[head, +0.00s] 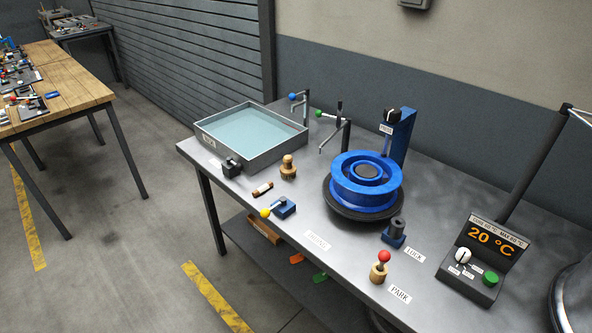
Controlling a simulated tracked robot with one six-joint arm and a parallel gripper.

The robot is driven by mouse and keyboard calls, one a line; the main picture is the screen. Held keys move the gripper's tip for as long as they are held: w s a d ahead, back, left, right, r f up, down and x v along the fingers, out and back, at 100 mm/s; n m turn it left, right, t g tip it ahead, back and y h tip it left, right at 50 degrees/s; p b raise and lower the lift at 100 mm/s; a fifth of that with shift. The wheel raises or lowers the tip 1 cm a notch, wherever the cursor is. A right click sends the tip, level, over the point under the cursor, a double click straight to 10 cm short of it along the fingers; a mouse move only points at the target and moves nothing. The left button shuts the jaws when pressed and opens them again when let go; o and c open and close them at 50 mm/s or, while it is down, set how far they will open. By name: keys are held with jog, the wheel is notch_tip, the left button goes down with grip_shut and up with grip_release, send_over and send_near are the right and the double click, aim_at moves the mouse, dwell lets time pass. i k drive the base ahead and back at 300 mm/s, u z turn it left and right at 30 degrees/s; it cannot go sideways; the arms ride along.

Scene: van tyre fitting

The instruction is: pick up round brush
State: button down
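The round brush (288,168) stands upright on the grey workbench (330,253), with a light wooden knob on top and a darker bristle ring below. It sits in front of the right corner of the water-filled tray (255,158) and left of the blue wheel (366,182). Nothing covers it in the head view. My gripper is not in view.
Near the brush are a small wooden piece (263,190), a black block (231,167) and a blue block with a yellow-balled lever (280,208). Taps (338,130) stand behind it. A red-knobbed wooden piece (379,268) and a temperature panel (480,250) stand to the right.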

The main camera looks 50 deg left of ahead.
aim_at(287, 170)
jog(key=u, duration=2.7)
jog(key=i, duration=1)
jog(key=u, duration=0.6)
jog(key=i, duration=1.4)
jog(key=z, duration=0.4)
